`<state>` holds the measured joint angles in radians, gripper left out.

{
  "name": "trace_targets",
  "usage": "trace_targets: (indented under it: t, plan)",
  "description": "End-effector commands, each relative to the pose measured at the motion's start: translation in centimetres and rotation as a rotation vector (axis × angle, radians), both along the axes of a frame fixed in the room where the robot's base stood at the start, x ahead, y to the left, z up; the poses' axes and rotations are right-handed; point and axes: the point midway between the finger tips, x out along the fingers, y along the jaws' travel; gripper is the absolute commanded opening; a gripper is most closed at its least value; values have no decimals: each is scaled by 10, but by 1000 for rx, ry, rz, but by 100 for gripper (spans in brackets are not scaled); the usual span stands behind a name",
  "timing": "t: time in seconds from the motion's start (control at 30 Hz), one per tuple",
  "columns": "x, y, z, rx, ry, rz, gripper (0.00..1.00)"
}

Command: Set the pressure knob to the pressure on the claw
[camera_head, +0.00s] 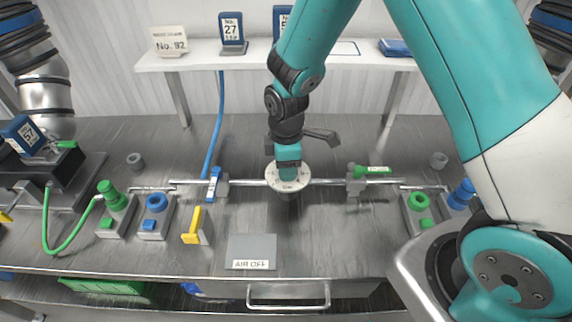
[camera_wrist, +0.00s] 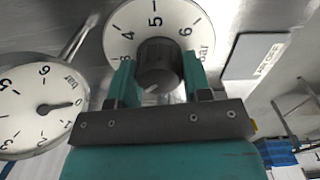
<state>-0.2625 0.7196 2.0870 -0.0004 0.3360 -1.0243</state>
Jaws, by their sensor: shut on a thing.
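My gripper (camera_head: 289,160) points down at the round white pressure dial (camera_head: 288,187) in the middle of the bench. In the wrist view its teal fingers (camera_wrist: 157,78) close on both sides of the dark pressure knob (camera_wrist: 158,54). The dial face (camera_wrist: 124,20) shows 4, 5, 6 and "bar" around the knob. A pale mark shows on the knob's near side; the value it meets is hidden by my gripper. A blue-edged tag (camera_head: 23,134) reading about 57 stands at the left on dark equipment; I cannot tell whether that is the claw.
A gauge (camera_wrist: 22,134) beside the dial has its needle near 0. A metal pipe joins the dial to a blue-handled valve (camera_head: 214,184) and a green-handled one (camera_head: 375,170). A yellow lever (camera_head: 193,224) stands near an AIR OFF plate (camera_head: 252,248). Several buttons stand left and right.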

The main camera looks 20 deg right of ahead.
Motion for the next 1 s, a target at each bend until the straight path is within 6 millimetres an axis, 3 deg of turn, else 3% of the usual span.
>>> trace_targets:
  t: [1.0]
  plan:
    - [4, -2, 1, 3, -5, -966, 21]
